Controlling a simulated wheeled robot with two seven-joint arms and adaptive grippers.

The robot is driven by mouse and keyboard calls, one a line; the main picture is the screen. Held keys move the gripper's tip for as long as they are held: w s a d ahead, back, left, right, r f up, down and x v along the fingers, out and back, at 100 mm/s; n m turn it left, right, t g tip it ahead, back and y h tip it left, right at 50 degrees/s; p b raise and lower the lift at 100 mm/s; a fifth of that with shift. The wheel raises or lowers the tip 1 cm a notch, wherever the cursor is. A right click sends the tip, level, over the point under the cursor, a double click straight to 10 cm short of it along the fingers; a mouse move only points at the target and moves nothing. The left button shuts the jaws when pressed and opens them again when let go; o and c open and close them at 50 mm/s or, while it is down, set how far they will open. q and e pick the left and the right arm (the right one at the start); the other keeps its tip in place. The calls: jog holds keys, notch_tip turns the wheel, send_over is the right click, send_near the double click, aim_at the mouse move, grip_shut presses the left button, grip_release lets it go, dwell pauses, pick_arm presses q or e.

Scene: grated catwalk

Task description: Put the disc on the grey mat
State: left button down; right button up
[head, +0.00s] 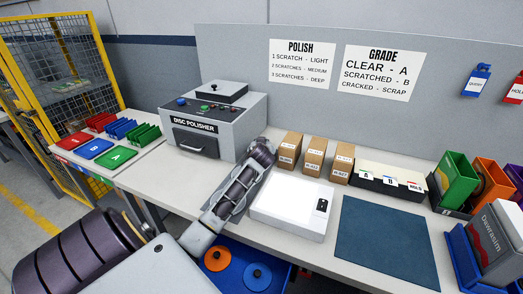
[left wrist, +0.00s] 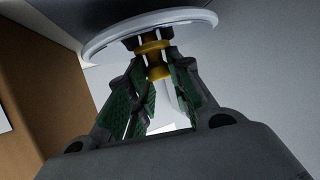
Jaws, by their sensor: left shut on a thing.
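In the left wrist view, my left gripper (left wrist: 156,80) is shut on the yellow hub of a disc (left wrist: 150,32). A slate blue-grey mat (head: 385,243) lies bare at the bench's right. A darker grey patch (head: 213,197) shows beside my forearm, partly covered. My right gripper is not in view.
The disc polisher (head: 212,120) stands behind left. A white light box (head: 292,210) lies left of the blue-grey mat. Several brown boxes (head: 315,155) stand behind it. A blue bin (head: 238,268) below the bench front holds an orange and a blue disc. Coloured trays stand far left.

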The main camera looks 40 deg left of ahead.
pick_arm(q)
jog(key=shift+f, duration=1.2)
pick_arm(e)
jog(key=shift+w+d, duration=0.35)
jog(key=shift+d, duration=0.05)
pick_arm(q)
jog(key=shift+f, duration=0.1)
jog(key=c, duration=1.3)
grip_release()
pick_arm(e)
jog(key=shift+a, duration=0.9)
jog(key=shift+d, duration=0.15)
